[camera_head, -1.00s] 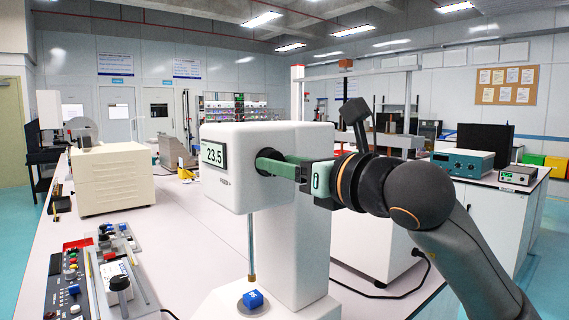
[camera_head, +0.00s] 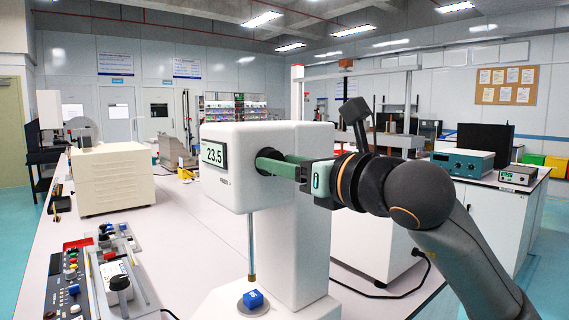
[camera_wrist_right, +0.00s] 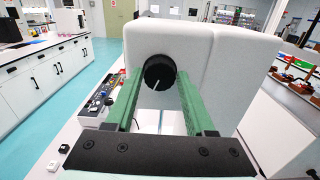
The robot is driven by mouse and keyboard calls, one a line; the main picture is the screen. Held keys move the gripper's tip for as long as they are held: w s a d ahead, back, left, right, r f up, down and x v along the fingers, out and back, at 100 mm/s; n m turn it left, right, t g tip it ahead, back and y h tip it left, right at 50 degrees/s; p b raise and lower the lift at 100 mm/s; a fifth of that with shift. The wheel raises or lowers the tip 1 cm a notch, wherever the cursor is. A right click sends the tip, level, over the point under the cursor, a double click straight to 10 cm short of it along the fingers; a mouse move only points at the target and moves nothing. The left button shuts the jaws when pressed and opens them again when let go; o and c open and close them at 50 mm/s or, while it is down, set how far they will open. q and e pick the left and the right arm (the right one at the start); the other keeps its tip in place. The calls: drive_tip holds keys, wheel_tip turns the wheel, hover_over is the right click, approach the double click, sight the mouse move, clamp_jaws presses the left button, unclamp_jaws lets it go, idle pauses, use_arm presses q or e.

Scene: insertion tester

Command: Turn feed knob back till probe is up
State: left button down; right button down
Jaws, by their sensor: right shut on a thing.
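The white insertion tester (camera_head: 300,150) stands on the bench, its display (camera_head: 214,154) reading 23.5. The black feed knob (camera_head: 268,161) is on the side of its head; the right wrist view shows the knob (camera_wrist_right: 159,73) face on, with a white mark pointing down. My right gripper (camera_head: 280,166) has its green fingers on either side of the knob and is shut on it. The thin vertical probe (camera_head: 251,240) hangs under the head, its brass tip just above or at a blue block (camera_head: 253,298) on the round stage; contact is unclear. My left gripper is out of view.
A control panel (camera_head: 75,285) with coloured buttons lies at the lower left of the bench. A cream box-shaped instrument (camera_head: 112,180) stands behind it. A cable (camera_head: 385,294) runs along the bench at right. The bench between cream instrument and tester is clear.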

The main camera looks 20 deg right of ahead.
idle(0.6)
drive_tip(key=shift+c, duration=1.3)
unclamp_jaws()
drive_tip(key=b+v, duration=0.2)
drive_tip(key=v, duration=1)
drive_tip(key=shift+s, duration=0.25)
drive_tip(key=shift+d, duration=0.1)
